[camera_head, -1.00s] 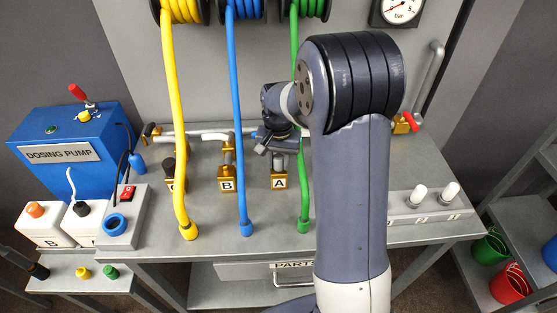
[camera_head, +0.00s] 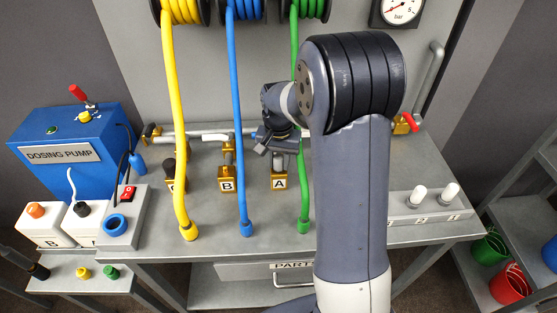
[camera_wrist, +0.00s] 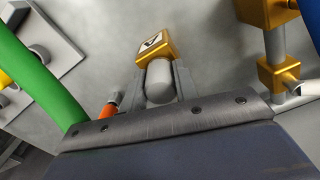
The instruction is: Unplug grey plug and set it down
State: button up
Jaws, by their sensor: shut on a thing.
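The grey plug (camera_wrist: 159,82) is a light grey rounded cylinder in the wrist view. It sits against the brass block labelled A (camera_wrist: 156,43), in line with it; I cannot tell how deep it is seated. My gripper (camera_wrist: 160,76) has a finger on each side of the plug and is shut on it.
The green hose (camera_head: 304,200) hangs close to the right of block A, and the blue hose (camera_head: 241,150) to its left. Brass block B (camera_head: 227,184) stands left of A. A blue dosing pump (camera_head: 75,150) is far left. Bare bench lies in front of the blocks.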

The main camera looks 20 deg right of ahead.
aim_at(278, 157)
jog(key=shift+r+p, duration=1.15)
jog(key=shift+r, duration=0.5)
jog(key=shift+r+p, duration=1.55)
jog(key=shift+r, duration=0.45)
